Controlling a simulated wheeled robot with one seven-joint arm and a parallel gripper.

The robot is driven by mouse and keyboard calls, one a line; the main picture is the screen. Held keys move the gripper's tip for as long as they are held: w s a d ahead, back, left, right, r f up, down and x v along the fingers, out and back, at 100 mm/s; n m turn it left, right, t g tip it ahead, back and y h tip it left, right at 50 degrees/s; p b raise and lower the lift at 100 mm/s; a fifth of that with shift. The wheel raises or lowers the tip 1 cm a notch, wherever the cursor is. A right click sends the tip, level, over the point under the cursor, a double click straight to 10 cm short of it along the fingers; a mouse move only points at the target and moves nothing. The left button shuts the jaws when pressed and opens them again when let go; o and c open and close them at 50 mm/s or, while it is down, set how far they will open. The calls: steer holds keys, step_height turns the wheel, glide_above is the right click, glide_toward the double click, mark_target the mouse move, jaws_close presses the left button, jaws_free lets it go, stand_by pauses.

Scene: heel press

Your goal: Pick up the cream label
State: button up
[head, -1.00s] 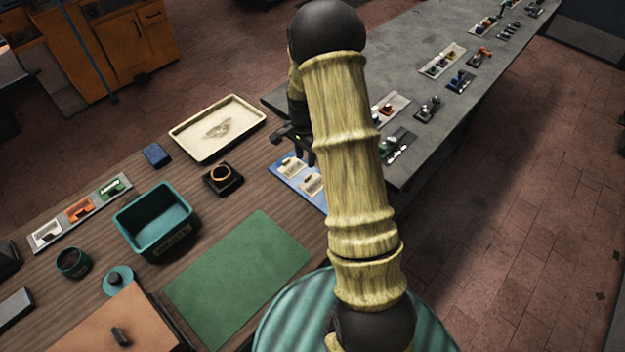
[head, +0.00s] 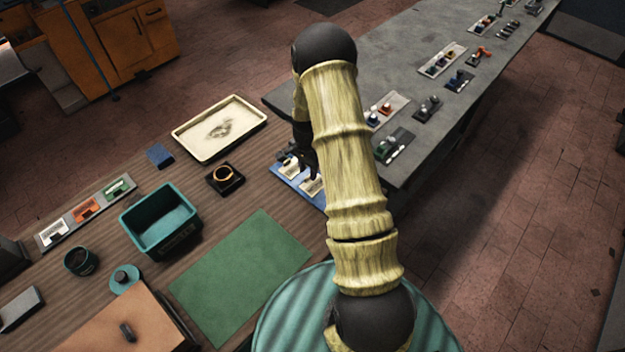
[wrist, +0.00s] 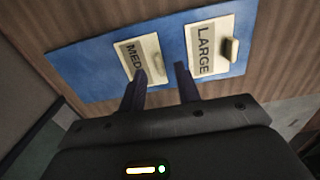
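Two cream labels lie on a blue board (wrist: 85,62). One reads "MED…" (wrist: 136,62), partly hidden behind a finger, and the other reads "LARGE" (wrist: 206,62); each has a raised grip tab. In the head view the labels (head: 288,169) show beside my arm, partly covered by my gripper. My gripper (wrist: 160,80) is open and empty. I cannot tell whether the fingers touch anything.
A grey bench (head: 410,60) with several small parts stands close behind the board.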

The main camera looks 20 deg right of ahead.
mark_target(314, 182)
steer(key=shift+f+p, duration=0.3)
steer(key=shift+f, duration=0.85)
jaws_close()
